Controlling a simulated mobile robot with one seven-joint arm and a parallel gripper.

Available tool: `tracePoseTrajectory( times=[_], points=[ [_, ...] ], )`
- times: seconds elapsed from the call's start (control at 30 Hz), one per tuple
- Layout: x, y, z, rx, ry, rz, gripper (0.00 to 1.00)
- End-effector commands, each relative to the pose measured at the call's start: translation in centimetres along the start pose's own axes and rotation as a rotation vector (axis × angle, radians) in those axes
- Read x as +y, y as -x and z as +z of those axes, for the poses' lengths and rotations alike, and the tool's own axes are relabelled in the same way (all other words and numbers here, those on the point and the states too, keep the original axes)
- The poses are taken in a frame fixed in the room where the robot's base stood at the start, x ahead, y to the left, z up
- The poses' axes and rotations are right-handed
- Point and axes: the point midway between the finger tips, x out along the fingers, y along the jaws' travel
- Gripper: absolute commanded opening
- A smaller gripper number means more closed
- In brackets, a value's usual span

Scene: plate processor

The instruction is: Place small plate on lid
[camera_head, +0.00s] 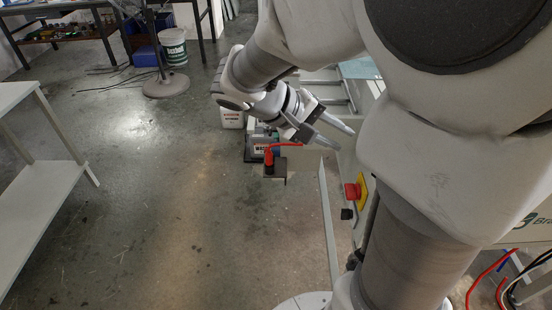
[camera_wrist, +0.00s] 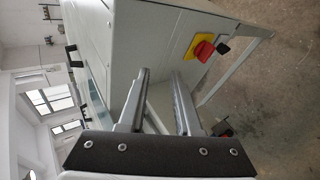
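My gripper (camera_head: 340,138) is beside the light grey machine in the head view, pointing toward its side. In the wrist view my gripper (camera_wrist: 160,75) has its two metal fingers apart, with nothing held between them. I cannot make out the small plate in either view. I cannot identify the lid either. A pale blue-green flat surface (camera_head: 360,68) shows at the top of the machine behind my arm, but my arm hides much of this area.
A white table (camera_head: 40,150) stands at the left.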

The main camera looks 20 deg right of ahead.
Motion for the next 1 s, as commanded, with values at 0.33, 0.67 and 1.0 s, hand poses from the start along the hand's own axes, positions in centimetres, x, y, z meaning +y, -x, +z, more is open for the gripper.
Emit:
tracePoseTrajectory(
  times=[0.33,0.67,1.0],
  points=[
    [-4.3,4.8,6.1,0.163,-0.062,-0.537,0.33],
    [-6.6,11.0,8.4,0.446,-0.146,-0.854,0.33],
    [-6.9,12.5,8.7,0.520,-0.167,-0.910,0.33]
  ],
)
